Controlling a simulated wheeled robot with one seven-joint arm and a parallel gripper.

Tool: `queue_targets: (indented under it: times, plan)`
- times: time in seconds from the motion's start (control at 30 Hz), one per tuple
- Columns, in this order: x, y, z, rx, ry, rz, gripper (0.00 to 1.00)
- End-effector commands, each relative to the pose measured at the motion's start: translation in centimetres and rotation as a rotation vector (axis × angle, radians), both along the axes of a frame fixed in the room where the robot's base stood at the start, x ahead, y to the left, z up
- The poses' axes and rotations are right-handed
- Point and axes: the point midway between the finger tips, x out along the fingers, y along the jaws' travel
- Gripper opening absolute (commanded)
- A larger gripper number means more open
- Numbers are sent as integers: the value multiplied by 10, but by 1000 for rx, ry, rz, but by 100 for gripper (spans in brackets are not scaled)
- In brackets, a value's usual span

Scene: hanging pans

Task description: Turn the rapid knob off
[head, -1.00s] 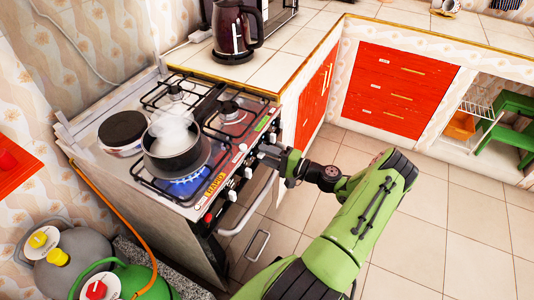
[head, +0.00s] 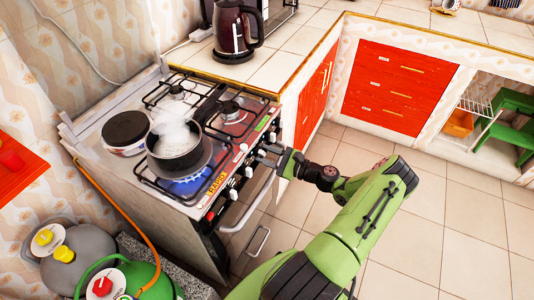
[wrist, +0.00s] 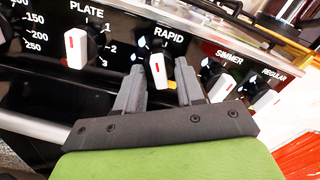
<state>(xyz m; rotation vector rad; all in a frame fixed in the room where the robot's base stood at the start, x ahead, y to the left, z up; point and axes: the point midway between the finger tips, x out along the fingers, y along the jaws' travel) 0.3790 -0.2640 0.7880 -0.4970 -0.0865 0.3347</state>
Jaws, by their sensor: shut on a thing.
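The stove (head: 130,170) has a row of white knobs along its front panel. In the wrist view, the rapid knob (wrist: 157,72), white with a red mark, sits below the "RAPID" label, tilted slightly. My gripper (wrist: 158,78) has one finger on each side of this knob and is shut on it. In the head view my gripper (head: 268,156) reaches the front panel from the right and hides part of the knob row. A blue flame (head: 190,180) burns under a steaming pot (head: 178,155).
The plate knob (wrist: 76,48) is left of my gripper; the simmer knob (wrist: 221,88) and regular knob (wrist: 264,103) are right. An oven handle (head: 245,208) juts out below the panel. A kettle (head: 236,32) stands on the counter. Floor to the right is clear.

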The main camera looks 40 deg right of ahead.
Motion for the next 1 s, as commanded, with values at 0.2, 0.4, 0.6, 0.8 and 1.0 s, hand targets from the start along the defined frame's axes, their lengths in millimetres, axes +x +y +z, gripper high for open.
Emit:
queue_targets:
  times: [0.2, 0.4, 0.6, 0.8, 1.0]
  plan:
    - [-1, 0, -1, 183, 68, 0, 7]
    - [-1, 0, -1, 321, 118, -2, 7]
    - [-1, 1, -2, 419, 154, -1, 7]
    - [-1, 1, -2, 470, 173, -1, 7]
    - [-1, 1, -2, 488, 179, -1, 7]
